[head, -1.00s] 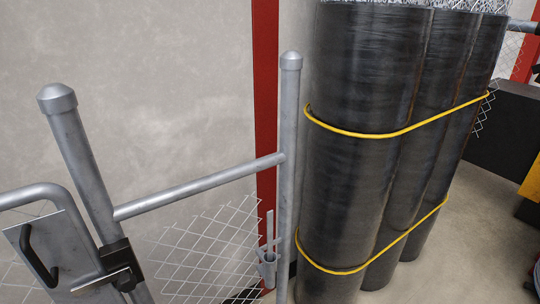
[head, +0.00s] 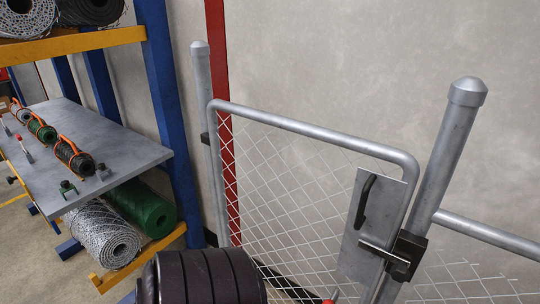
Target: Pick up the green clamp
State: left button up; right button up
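A small green clamp (head: 67,188) sits at the front edge of a grey metal shelf board (head: 125,150), in the left part of the head view. It is small and its jaws are hard to make out. A small grey fitting (head: 103,172) stands to its right, and a dark roll with an orange band (head: 73,158) lies just behind it. Neither of my grippers is in view.
The blue rack upright (head: 160,90) stands right of the shelf. Below lie a green roll (head: 145,208) and a wire mesh roll (head: 98,235). A dark ribbed object (head: 205,278) fills the bottom centre. A chain-link gate (head: 290,190) stands on the right.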

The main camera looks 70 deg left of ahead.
aim_at(66, 186)
jog(key=u, duration=3.65)
jog(key=k+l+z, duration=0.15)
jog(key=k+z, duration=0.3)
jog(key=k, duration=0.2)
jog(key=i+j+z, duration=0.1)
jog(key=z, duration=0.3)
jog(key=i+j+z, duration=0.1)
jog(key=j+z, duration=0.15)
jog(key=z, duration=0.15)
jog(key=j+z, duration=0.2)
jog(key=z, duration=0.15)
jog(key=i+j+z, duration=0.1)
jog(key=j+z, duration=0.15)
jog(key=z, duration=0.15)
jog(key=j, duration=1.2)
jog(key=i+j, duration=0.15)
jog(key=j, duration=2.2)
jog(key=i, duration=0.05)
